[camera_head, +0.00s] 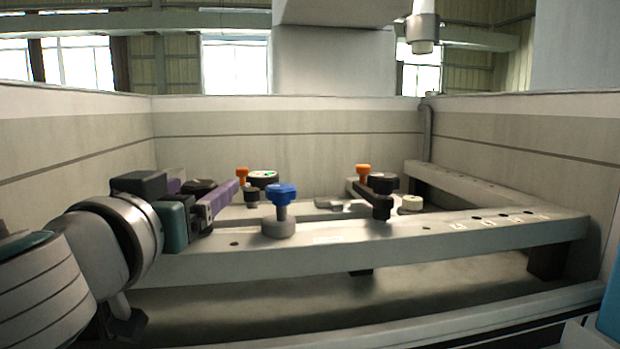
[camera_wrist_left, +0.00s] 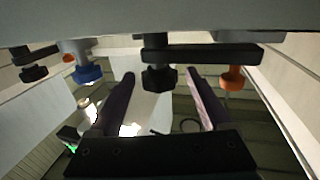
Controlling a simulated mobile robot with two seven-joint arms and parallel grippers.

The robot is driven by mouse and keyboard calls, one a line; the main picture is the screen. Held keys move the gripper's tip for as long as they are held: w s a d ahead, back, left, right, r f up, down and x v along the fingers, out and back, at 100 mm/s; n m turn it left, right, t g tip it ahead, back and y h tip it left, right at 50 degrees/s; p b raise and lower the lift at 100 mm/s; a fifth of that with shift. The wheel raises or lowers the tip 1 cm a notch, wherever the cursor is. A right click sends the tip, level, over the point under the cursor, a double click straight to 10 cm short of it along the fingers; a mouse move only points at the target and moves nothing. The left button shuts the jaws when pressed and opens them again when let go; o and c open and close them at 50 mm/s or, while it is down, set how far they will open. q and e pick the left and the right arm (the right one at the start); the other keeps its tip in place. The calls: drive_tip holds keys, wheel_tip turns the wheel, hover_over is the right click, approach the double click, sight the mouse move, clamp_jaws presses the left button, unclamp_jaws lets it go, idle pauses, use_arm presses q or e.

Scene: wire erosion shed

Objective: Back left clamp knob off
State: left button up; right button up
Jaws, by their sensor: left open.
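The left wrist view looks upside down. There a black knob (camera_wrist_left: 158,78) appears in the gap between the two spread fingers, with an orange knob (camera_wrist_left: 232,76) to its right on the same dark clamp arm. I cannot tell how far the knob is beyond the fingertips. My right gripper is not seen.
A blue knob (camera_head: 281,195) on a grey foot stands on the front beam (camera_head: 350,238), close right of the fingers. Another clamp with a black knob (camera_head: 382,183) and an orange knob (camera_head: 363,170) stands further right. Tank walls (camera_head: 290,145) enclose the frame.

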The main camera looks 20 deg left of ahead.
use_arm(q)
drive_tip(key=shift+x, duration=2.1)
drive_tip(key=shift+c, duration=0.2)
clamp_jaws()
